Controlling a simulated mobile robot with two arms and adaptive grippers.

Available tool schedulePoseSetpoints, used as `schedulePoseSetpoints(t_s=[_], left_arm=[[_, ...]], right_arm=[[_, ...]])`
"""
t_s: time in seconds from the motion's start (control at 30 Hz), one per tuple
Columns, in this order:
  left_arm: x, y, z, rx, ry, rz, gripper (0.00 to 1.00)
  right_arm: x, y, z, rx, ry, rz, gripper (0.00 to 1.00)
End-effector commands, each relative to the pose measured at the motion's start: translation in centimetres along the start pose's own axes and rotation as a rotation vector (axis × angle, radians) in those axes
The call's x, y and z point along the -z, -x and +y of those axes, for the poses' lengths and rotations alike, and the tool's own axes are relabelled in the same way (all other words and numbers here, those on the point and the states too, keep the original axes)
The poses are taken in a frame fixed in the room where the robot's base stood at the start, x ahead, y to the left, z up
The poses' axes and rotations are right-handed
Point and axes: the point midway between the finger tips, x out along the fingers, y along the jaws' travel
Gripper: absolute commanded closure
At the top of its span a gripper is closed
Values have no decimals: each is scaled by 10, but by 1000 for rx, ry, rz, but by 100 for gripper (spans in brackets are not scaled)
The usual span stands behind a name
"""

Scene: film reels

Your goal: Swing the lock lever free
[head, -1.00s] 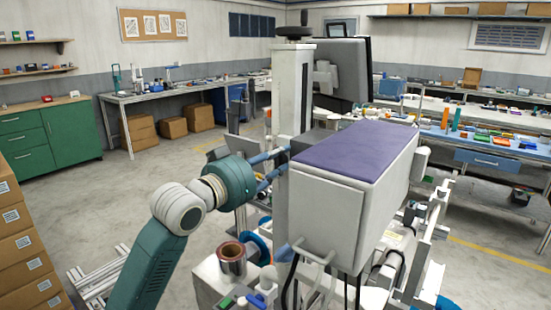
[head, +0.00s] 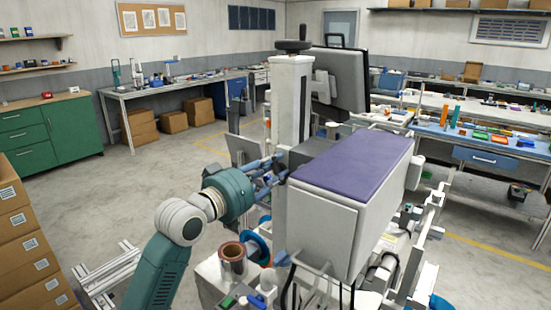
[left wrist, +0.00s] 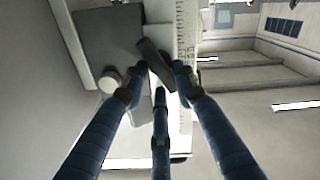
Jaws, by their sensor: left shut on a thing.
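The lock lever (left wrist: 155,63) is a short dark bar in the left wrist view, slanted across the front of a pale upright column (left wrist: 187,40) with a ruler scale. My left gripper (left wrist: 154,84) has blue jointed fingers and is shut on the lever, with fingertips on both sides of it. In the head view my left gripper (head: 270,172) reaches in from the left to the side of the white column (head: 291,105). The lever is too small and too covered by the fingers to make out there. My right gripper is not in view.
A large grey box with a purple top (head: 355,163) stands just right of the gripper. A dark monitor (head: 338,78) is behind the column. A copper-coloured roll (head: 232,262) sits below the gripper. Cardboard boxes (head: 25,245) are stacked at the left. Open floor lies behind my arm.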

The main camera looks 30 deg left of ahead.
Motion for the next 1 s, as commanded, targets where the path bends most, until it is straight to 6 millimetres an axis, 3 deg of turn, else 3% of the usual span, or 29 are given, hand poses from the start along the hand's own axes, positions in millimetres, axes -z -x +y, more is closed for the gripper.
schedulePoseSetpoints(t_s=[0.03, 0.07, 0.6, 1.0], left_arm=[[13, 1, 0, 4, 45, 16, 99], [13, 1, 0, 4, 73, 16, 98], [11, 1, -10, 3, 586, 15, 99], [6, 1, -18, 3, 925, 15, 99]], right_arm=[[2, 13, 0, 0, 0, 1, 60], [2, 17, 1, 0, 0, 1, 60], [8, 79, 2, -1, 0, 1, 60], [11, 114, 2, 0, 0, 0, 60]])
